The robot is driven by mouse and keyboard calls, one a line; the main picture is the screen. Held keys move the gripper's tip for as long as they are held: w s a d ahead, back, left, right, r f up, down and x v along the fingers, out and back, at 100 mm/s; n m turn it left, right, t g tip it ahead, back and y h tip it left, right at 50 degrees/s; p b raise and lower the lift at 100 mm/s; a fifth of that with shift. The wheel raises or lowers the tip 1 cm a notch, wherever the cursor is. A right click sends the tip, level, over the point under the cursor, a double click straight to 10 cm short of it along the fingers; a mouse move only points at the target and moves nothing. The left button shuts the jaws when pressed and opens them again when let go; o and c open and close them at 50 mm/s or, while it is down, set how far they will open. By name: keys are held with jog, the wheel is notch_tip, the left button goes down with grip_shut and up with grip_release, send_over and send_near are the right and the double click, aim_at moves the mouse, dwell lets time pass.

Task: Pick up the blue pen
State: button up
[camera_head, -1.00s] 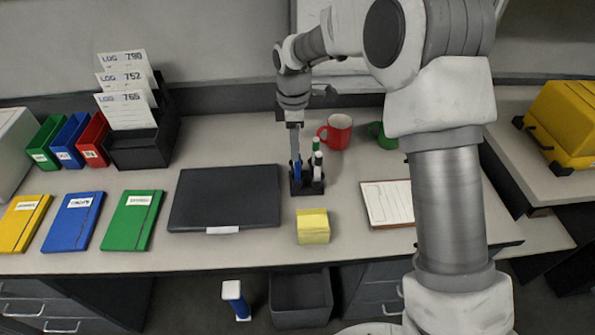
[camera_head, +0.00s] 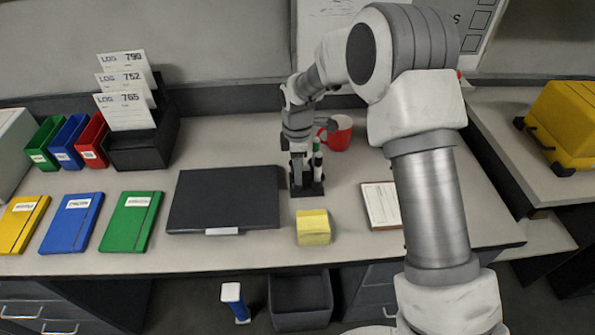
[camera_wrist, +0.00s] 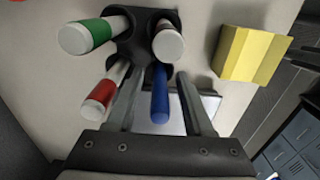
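The blue pen (camera_wrist: 160,97) stands in a dark pen holder (camera_wrist: 139,48), seen from above in the wrist view. My gripper (camera_wrist: 160,80) is open, with one finger on each side of the blue pen and a gap showing at both sides. In the head view, my gripper (camera_head: 297,172) is lowered at the holder (camera_head: 317,187) and hides the blue pen. A green-banded marker (camera_wrist: 92,34), a red-banded marker (camera_wrist: 103,95) and a white-and-grey marker (camera_wrist: 167,42) share the holder. The red-banded marker is close beside the left finger.
A yellow note block (camera_head: 313,228) sits just in front of the holder. A black closed folder or laptop (camera_head: 223,198) lies to the left, a clipboard (camera_head: 380,205) to the right. A red mug (camera_head: 340,133) stands behind the holder.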

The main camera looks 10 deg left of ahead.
grip_shut()
